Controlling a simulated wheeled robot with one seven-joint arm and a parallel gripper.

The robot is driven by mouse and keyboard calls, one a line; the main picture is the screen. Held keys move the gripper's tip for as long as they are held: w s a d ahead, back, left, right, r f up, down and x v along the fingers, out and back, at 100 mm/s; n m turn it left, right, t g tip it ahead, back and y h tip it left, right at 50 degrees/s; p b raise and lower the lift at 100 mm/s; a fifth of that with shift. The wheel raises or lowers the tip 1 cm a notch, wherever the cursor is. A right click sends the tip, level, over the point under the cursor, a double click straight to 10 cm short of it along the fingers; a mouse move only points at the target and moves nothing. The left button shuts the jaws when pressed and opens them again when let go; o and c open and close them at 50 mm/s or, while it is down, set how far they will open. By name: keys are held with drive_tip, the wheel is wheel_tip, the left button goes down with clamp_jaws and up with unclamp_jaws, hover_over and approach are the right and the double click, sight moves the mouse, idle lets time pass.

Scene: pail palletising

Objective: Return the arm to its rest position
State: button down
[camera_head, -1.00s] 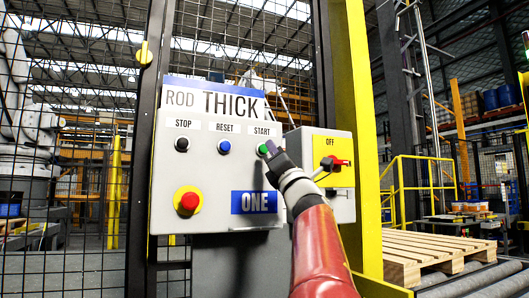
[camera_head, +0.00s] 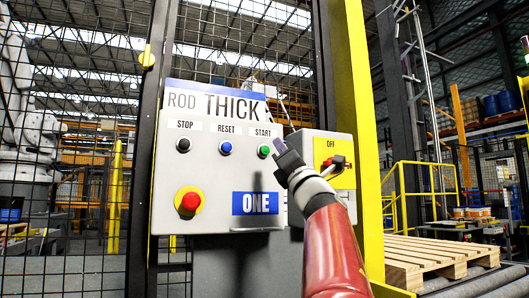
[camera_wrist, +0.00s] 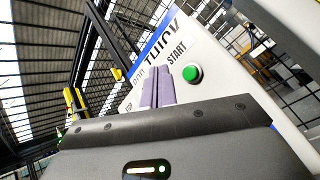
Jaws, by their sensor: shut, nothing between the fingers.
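My gripper (camera_head: 280,147) is at the right side of the control panel, with its fingertips just right of the green START button (camera_head: 264,151). In the wrist view the purple fingers of my gripper (camera_wrist: 158,88) are together, with nothing between them. The green button (camera_wrist: 192,73) shows to the right of the fingers, apart from them. My red arm reaches up from the bottom of the head view. The grey panel (camera_head: 165,215) also has a black STOP button (camera_head: 183,145), a blue RESET button (camera_head: 225,147) and a red emergency button (camera_head: 190,202) on yellow.
A box with a yellow plate and red switch (camera_head: 336,162) stands close behind my gripper. A yellow post (camera_head: 358,130) rises to its right. A wooden pallet (camera_head: 440,248) lies on rollers (camera_head: 490,280) at the lower right. Mesh fencing (camera_head: 70,200) is at left.

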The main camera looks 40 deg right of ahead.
drive_tip(key=a+f+m+g+h, duration=0.1)
drive_tip(key=a+f+m+g, duration=0.3)
drive_tip(key=f+m, duration=0.5)
drive_tip(key=a+f+m+g, duration=0.5)
drive_tip(key=f+m, duration=0.1)
drive_tip(key=f, duration=0.6)
drive_tip(key=a+f+m+g+h, duration=0.1)
drive_tip(key=a+f+m+g, duration=0.3)
drive_tip(key=f+m, duration=0.5)
drive_tip(key=s+a+f+m+g+y, duration=0.1)
drive_tip(key=s+a+f+g+y, duration=0.1)
drive_tip(key=s+a+f, duration=0.3)
drive_tip(key=s+a+f+m+g+y, duration=0.1)
drive_tip(key=s+a+f, duration=0.4)
drive_tip(key=f, duration=0.9)
drive_tip(key=s+a+f+m+g+y, duration=0.1)
drive_tip(key=s+a+f+g+y, duration=0.1)
drive_tip(key=s+a+f+g, duration=0.3)
drive_tip(key=s+a+f, duration=0.1)
drive_tip(key=s+f, duration=0.2)
drive_tip(key=f, duration=0.1)
drive_tip(key=shift+s+f+y, duration=0.25)
drive_tip(key=shift+f+y, duration=0.15)
